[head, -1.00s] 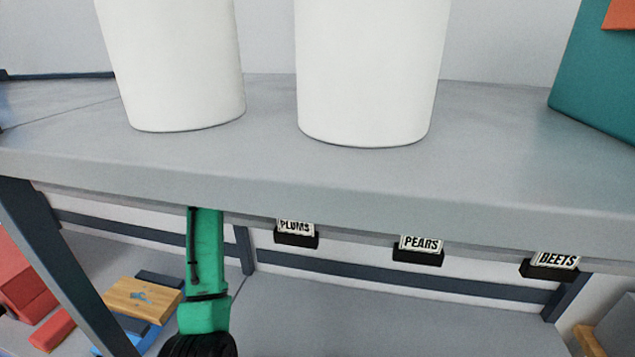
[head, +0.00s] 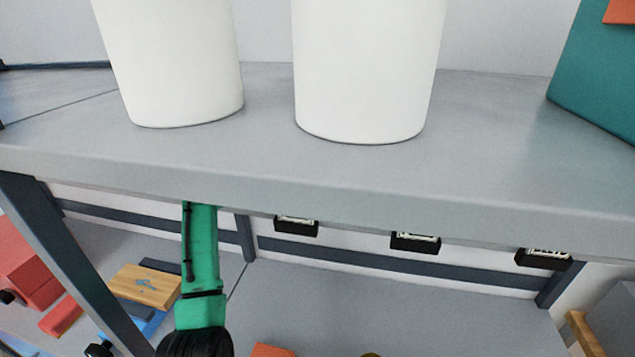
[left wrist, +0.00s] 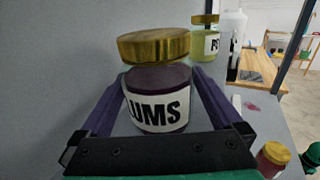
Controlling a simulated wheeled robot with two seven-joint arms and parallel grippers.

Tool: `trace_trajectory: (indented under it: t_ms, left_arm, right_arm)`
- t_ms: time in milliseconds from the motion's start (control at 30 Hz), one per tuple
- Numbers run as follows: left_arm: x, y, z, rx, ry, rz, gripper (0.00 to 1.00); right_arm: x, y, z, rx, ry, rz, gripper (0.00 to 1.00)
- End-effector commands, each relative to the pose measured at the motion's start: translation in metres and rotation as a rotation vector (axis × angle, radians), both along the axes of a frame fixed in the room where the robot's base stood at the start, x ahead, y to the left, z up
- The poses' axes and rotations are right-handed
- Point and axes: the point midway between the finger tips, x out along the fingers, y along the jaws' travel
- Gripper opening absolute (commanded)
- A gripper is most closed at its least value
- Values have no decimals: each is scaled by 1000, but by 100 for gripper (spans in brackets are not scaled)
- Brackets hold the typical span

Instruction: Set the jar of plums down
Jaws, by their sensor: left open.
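In the left wrist view the jar of plums (left wrist: 158,85) has a gold lid, dark purple contents and a white label reading "UMS". It stands upright between the purple fingers of my left gripper (left wrist: 160,92). The fingers are open, one on each side of the jar. Its base is hidden behind the gripper's dark front bar, so I cannot tell exactly what it rests on. In the head view the jar and my left gripper's fingers are hidden below the grey upper shelf (head: 500,120). My right gripper is not in view.
Two white containers (head: 170,70) and a teal box (head: 600,70) stand on the upper shelf. Label holders (head: 296,226) hang under its edge. A yellow-green jar (left wrist: 205,40) and a red jar (left wrist: 272,158) stand near the plums. A wooden board (head: 147,287) lies lower left.

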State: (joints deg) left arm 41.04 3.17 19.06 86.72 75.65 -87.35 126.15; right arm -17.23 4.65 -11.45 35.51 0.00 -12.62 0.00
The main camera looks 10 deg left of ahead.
Motion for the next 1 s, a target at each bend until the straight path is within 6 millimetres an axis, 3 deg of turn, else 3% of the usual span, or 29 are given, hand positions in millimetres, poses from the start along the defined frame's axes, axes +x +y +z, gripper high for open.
trace_trajectory:
  t_ms: [100, 367, 867, 1000]
  left_arm:
    - [-15, 31, -9, 4, -2, 6, 100]
    - [-41, 82, -4, 2, 0, 3, 100]
    - [-45, 87, 0, 0, -1, 1, 100]
    - [-35, 97, 4, -3, -61, 56, 100]
  right_arm:
    - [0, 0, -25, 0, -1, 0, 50]
    - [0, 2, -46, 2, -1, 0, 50]
    - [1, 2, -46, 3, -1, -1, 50]
    - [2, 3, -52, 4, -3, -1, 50]
